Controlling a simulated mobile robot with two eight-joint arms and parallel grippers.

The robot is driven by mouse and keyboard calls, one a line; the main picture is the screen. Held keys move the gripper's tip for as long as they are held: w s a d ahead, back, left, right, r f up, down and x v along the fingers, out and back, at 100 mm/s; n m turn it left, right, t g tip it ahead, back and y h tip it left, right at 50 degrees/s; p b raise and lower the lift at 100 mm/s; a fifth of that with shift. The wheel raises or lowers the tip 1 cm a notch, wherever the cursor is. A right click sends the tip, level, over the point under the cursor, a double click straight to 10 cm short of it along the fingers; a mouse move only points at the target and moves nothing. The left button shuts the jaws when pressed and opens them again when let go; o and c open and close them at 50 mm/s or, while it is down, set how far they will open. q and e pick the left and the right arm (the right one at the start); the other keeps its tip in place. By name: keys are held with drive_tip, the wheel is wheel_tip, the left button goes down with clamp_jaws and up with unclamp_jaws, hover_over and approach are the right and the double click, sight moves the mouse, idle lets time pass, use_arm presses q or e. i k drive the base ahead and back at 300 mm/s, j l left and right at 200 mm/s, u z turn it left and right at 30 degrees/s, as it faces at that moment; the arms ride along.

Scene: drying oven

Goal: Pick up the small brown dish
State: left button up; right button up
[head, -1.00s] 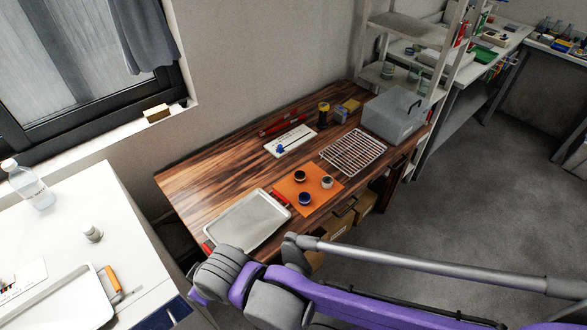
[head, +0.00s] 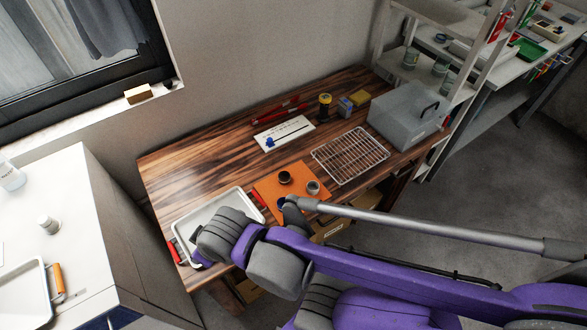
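Three small round dishes sit on an orange mat (head: 265,187) on the wooden table. The back one (head: 285,177) is very dark, with a brownish look, and seems to be the small brown dish; its exact colour is hard to tell. A grey dish (head: 313,187) stands to its right. A third dark dish (head: 281,203) at the front is partly covered by my arm. My purple and grey arm reaches in from the right across the front of the table. No gripper fingers of either arm show, so I cannot see what they hold.
A white tray (head: 187,226) lies left of the mat, partly behind my arm. A wire rack (head: 350,156), a grey box (head: 402,112) and a white board (head: 284,133) stand around it. A white counter (head: 75,215) is at left. The table's back left is clear.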

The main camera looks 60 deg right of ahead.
sight(284, 178)
drive_tip(key=k+l, duration=0.1)
drive_tip(key=l, duration=0.3)
drive_tip(key=k+l, duration=0.15)
drive_tip(key=l, duration=0.25)
drive_tip(key=k+l, duration=0.1)
drive_tip(key=l, duration=0.3)
drive_tip(key=k+l, duration=0.1)
drive_tip(key=l, duration=0.3)
